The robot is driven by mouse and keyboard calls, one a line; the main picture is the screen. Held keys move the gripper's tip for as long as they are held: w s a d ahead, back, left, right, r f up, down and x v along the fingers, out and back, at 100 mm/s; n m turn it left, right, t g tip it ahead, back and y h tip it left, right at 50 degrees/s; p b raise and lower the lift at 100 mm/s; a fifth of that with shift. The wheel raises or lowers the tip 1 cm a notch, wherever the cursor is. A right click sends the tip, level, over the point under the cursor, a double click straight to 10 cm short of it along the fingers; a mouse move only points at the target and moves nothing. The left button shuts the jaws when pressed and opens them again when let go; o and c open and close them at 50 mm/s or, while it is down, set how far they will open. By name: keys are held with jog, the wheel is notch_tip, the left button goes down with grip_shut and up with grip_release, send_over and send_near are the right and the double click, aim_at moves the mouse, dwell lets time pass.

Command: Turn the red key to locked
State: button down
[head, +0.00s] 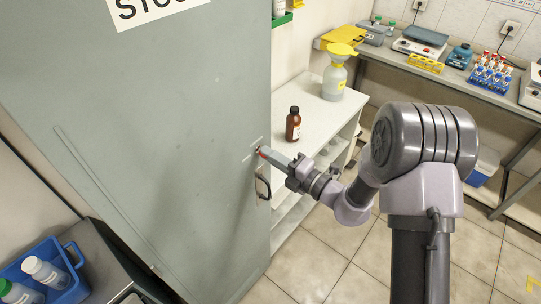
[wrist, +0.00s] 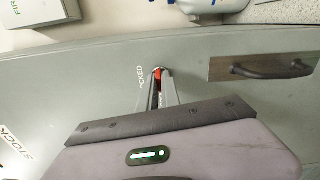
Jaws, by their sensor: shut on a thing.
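The red key (head: 260,149) sits in the lock on the right part of the tall grey cabinet door (head: 165,120), just above the dark handle (head: 263,186). In the wrist view the red key (wrist: 158,71) shows as a small red piece between the fingertips. My gripper (head: 268,153) reaches in from the right and is shut on the key; it also shows in the wrist view (wrist: 160,76). A label partly reading "CKED" (wrist: 140,77) is beside the key. The fingers hide most of the key, so I cannot tell its exact angle.
The handle (wrist: 270,67) is close to the fingers. A brown bottle (head: 293,124) and a yellow-topped bottle (head: 335,78) stand on a white shelf unit right of the cabinet. A blue crate (head: 70,290) with bottles is at lower left. Open floor (head: 325,270) lies below my arm.

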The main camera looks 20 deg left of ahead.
jog(key=shift+n+b, duration=4.2)
jog(key=shift+n, duration=4)
jog(key=c, duration=1.6)
grip_release()
jog(key=shift+o, duration=0.2)
